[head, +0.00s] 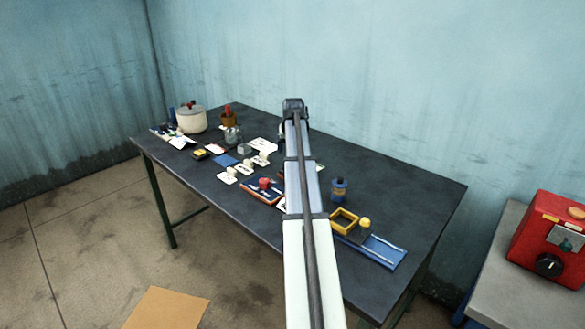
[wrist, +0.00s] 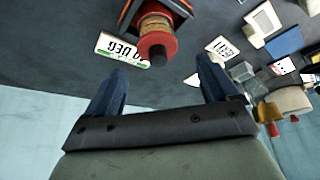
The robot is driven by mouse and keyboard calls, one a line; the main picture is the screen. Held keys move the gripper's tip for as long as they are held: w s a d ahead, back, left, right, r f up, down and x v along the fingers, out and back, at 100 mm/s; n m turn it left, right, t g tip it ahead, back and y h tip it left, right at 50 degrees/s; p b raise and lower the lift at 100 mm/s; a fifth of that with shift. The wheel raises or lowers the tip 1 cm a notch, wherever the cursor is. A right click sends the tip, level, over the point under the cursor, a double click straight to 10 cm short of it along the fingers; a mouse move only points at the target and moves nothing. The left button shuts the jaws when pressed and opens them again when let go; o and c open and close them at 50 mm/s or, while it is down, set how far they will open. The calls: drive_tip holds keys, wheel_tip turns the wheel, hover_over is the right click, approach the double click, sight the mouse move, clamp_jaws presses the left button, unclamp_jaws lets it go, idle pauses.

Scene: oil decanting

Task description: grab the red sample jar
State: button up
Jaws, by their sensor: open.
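A jar with a red lid and amber body (wrist: 157,40) shows at the top middle of the wrist view, on a dark tray with an orange edge. My gripper (wrist: 163,78) is open and empty, its two dark blue fingers pointing toward the jar. The jar lies beyond the fingertips, apart from them and not between them. In the head view a small red item (head: 265,184), which looks like the same jar, sits on a blue and red tray (head: 252,193) left of my arm.
The dark table (head: 410,190) also holds several white cards, a white pot (head: 191,119), a blue bottle (head: 339,189), a yellow frame (head: 344,220) and a blue rail tray (head: 385,252). The table's right back part is clear.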

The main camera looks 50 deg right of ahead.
drive_tip(key=shift+x, duration=2.5)
drive_tip(key=shift+s+a, duration=0.1)
drive_tip(key=shift+s, duration=0.05)
drive_tip(key=c, duration=1.4)
